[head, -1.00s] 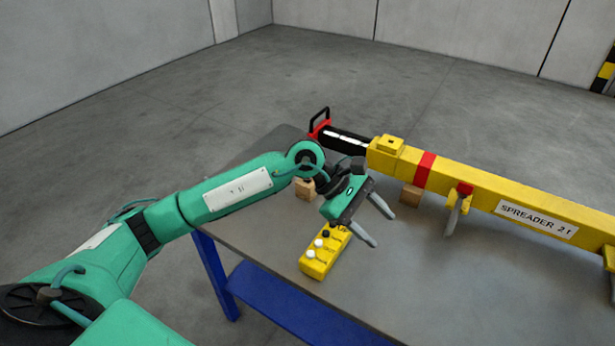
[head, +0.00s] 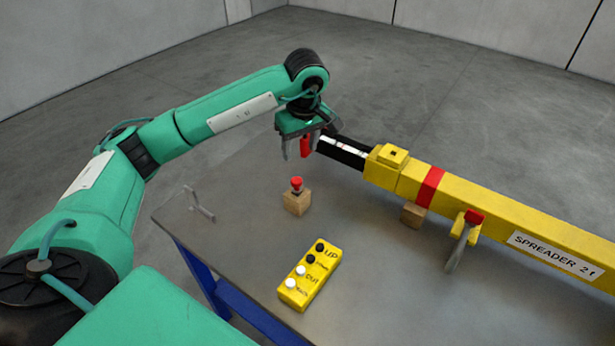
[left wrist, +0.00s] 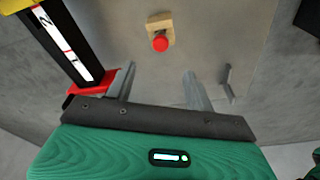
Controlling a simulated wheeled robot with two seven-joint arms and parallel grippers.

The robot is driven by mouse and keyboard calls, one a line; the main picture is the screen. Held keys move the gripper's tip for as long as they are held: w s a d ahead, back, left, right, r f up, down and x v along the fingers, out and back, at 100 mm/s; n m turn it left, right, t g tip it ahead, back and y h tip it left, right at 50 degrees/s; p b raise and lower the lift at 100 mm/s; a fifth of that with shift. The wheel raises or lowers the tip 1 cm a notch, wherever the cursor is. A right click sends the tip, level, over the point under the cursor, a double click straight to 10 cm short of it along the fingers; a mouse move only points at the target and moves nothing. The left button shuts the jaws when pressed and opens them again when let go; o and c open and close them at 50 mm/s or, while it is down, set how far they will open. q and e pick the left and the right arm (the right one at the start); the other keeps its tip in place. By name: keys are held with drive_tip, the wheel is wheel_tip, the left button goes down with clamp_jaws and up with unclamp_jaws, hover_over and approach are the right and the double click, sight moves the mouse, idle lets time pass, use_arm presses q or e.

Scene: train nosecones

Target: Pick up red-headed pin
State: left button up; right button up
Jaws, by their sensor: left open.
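The red-headed pin (head: 297,183) stands upright in a small wooden block (head: 298,203) on the grey table, left of the yellow spreader beam. In the left wrist view the red head (left wrist: 160,43) shows on its block (left wrist: 161,27), beyond the fingertips and between their lines. My left gripper (head: 299,154) is open and empty, pointing down above and behind the pin, apart from it. It is close to the red end of the beam's black arm. In the left wrist view its two fingers (left wrist: 159,68) are spread wide. My right gripper is not in view.
The yellow spreader beam (head: 480,208) lies along the table's right side, with a wooden block (head: 413,214) under it. A yellow button pendant (head: 312,274) lies in front of the pin. A small grey metal piece (head: 200,203) is near the table's left edge.

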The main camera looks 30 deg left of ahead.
sight(297, 180)
use_arm(q)
drive_tip(key=f, duration=0.2)
drive_tip(key=f+p, duration=0.1)
drive_tip(key=f, duration=0.2)
drive_tip(key=a+f, duration=0.1)
drive_tip(key=f, duration=0.2)
drive_tip(key=shift+w+a, duration=0.1)
drive_tip(key=shift+w, duration=0.3)
drive_tip(key=f, duration=0.1)
drive_tip(key=f+p, duration=0.1)
drive_tip(key=f, duration=0.1)
drive_tip(key=f+p, duration=0.1)
drive_tip(key=f, duration=0.1)
drive_tip(key=shift+a, duration=0.35)
drive_tip(key=shift+f, duration=0.15)
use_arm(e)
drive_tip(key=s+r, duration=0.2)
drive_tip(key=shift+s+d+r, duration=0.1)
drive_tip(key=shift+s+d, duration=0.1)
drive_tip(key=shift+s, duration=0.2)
use_arm(q)
drive_tip(key=c, duration=1)
drive_tip(key=shift+c, duration=0.3)
